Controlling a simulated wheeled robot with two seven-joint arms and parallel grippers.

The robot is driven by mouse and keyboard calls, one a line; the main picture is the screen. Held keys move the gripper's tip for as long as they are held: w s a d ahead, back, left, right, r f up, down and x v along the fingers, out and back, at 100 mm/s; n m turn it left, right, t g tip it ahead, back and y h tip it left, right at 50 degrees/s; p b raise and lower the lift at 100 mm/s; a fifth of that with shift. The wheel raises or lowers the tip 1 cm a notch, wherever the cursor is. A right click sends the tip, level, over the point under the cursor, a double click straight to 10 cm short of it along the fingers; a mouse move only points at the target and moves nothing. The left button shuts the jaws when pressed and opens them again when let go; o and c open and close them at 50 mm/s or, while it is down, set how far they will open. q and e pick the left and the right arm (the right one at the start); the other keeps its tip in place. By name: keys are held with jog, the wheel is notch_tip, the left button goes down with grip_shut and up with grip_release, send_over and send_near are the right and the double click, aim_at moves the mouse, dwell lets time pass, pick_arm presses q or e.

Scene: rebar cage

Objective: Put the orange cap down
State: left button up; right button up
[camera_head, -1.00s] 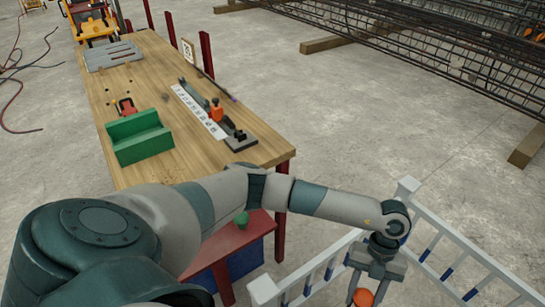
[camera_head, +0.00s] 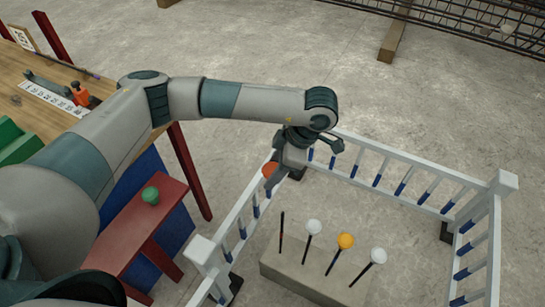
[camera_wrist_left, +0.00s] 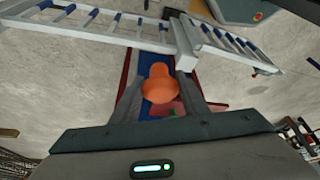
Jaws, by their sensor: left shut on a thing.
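The orange cap (camera_head: 270,169) is between the fingers of my left gripper (camera_head: 290,170), held in the air near the white railing. In the left wrist view, the orange cap (camera_wrist_left: 159,84) sits between the two fingertips (camera_wrist_left: 158,88), and the gripper is shut on it. A green cap (camera_head: 150,195) rests on the red bench (camera_head: 128,225) at the lower left. My right gripper does not show in either view.
A white railing (camera_head: 400,188) with blue marks encloses a concrete block (camera_head: 300,278) with several upright rods. Two rods carry white caps (camera_head: 313,227), one carries a yellow-orange cap (camera_head: 346,241), and one is bare (camera_head: 281,233). A wooden table (camera_head: 40,90) stands left.

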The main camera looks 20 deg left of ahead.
pick_arm(q)
jog(key=w+a+r+m+t+h, duration=0.1)
jog(key=a+r+m+t+h, duration=0.1)
jog(key=r+m, duration=0.4)
jog(key=w+a+r+m+t+h, duration=0.2)
jog(key=r+m, duration=0.5)
jog(key=m, duration=0.7)
jog(key=shift+a+t+h, duration=0.3)
jog(key=shift+a+t, duration=0.4)
jog(key=shift+a, duration=0.6)
jog(key=shift+r, duration=0.1)
jog(key=shift+a, duration=0.1)
